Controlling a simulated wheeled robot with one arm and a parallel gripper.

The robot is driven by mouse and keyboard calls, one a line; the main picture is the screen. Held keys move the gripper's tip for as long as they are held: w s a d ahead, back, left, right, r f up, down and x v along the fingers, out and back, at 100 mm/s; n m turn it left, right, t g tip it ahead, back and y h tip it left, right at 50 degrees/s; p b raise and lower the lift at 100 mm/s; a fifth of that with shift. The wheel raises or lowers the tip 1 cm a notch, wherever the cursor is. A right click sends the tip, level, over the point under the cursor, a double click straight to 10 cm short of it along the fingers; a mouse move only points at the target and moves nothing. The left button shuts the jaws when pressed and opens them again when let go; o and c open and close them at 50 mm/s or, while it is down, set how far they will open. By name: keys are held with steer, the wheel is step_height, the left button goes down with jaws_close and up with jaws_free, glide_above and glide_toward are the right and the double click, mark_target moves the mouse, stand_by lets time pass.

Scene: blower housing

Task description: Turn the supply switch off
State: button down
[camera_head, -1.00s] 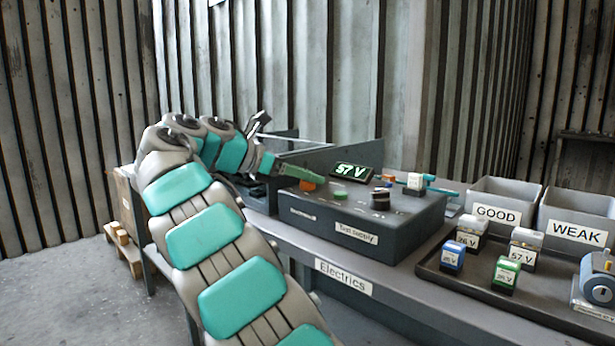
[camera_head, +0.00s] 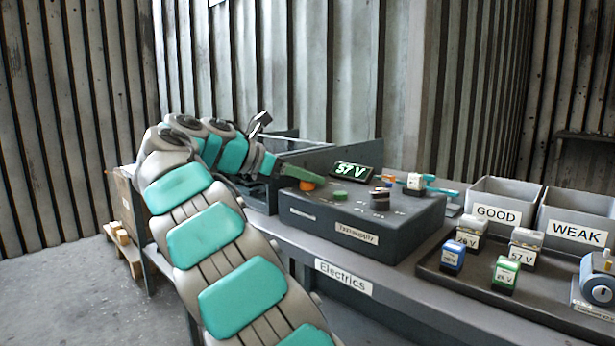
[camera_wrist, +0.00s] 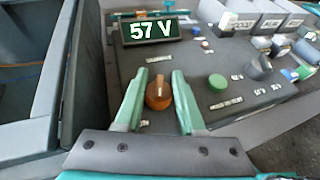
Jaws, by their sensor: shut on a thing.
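The grey test supply box (camera_head: 400,220) stands on the bench, with a round orange knob (camera_head: 307,186) at its left end. In the wrist view the orange knob (camera_wrist: 158,95) has a raised ridge that points roughly up the picture. My gripper (camera_wrist: 160,78) has its green fingers on either side of this knob and is shut on it. In the head view my gripper (camera_head: 303,175) reaches in from the left and partly hides the knob. The display (camera_head: 351,172) reads 57 V. A green button (camera_head: 340,196) and a dark knob (camera_head: 380,199) sit to the right.
A battery block (camera_head: 414,182) sits between teal clamps at the box's back right. A tray (camera_head: 480,290) with several labelled blocks and the GOOD (camera_head: 497,213) and WEAK (camera_head: 577,232) bins are farther right. A dark upright panel (camera_head: 335,157) stands behind my gripper.

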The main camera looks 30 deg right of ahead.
steer(key=shift+s+n+t, duration=0.1)
steer(key=shift+n+t, duration=0.3)
steer(key=shift+t, duration=0.1)
steer(key=shift+n+t, duration=0.7)
steer(key=shift+t, duration=0.1)
steer(key=n+t+y, duration=0.2)
steer(key=n+t, duration=0.2)
steer(key=shift+f, duration=0.15)
steer(key=n+t+y, duration=0.3)
steer(key=n+t, duration=0.1)
steer(key=shift+f+n+t+y, duration=0.1)
steer(key=shift+n+t+y, duration=0.6)
steer(key=shift+n+y, duration=0.8)
